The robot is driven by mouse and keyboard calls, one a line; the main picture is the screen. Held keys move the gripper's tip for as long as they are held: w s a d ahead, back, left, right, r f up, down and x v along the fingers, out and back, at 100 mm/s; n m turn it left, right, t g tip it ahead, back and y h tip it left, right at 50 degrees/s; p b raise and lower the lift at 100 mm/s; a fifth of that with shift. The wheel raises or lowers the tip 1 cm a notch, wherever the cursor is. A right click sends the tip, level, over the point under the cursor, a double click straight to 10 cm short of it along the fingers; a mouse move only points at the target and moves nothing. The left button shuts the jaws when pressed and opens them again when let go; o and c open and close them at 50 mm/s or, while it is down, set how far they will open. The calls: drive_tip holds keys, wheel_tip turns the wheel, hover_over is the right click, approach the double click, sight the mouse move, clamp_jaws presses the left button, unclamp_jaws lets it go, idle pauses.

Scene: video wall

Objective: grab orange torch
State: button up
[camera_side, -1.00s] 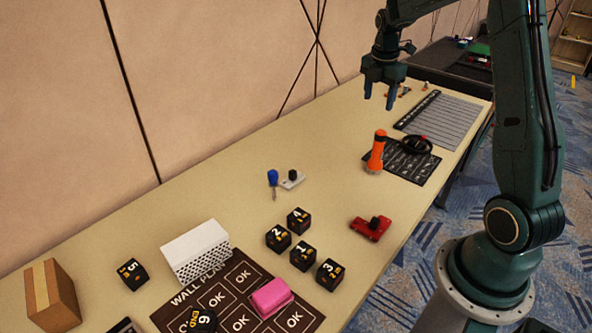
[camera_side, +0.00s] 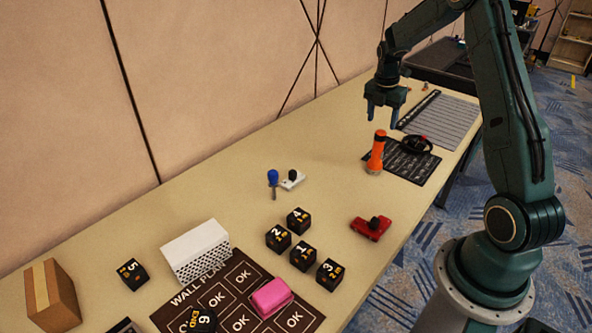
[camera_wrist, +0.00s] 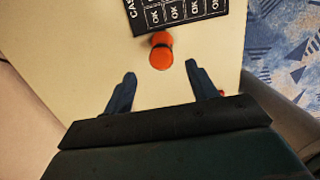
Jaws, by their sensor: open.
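The orange torch (camera_side: 376,152) stands upright at the left edge of a black printed mat (camera_side: 420,168) in the side view. In the wrist view the torch (camera_wrist: 160,52) shows from above as an orange round end, ahead of and between the fingertips. My gripper (camera_side: 381,118) is open and empty, above the table and a little higher than the torch top, apart from it.
A black ring-shaped object (camera_side: 418,145) lies on the mat right of the torch. Several black numbered cubes (camera_side: 303,256) stand in front.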

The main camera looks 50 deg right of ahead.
sight(380, 141)
drive_tip(key=shift+d+f, duration=0.2)
drive_tip(key=shift+f, duration=1.8)
drive_tip(key=shift+s+d+f, duration=0.1)
drive_tip(key=shift+d+f, duration=0.1)
drive_tip(key=shift+f, duration=1.1)
drive_tip(key=shift+d+f, duration=0.15)
drive_tip(key=shift+f, duration=1.1)
clamp_jaws()
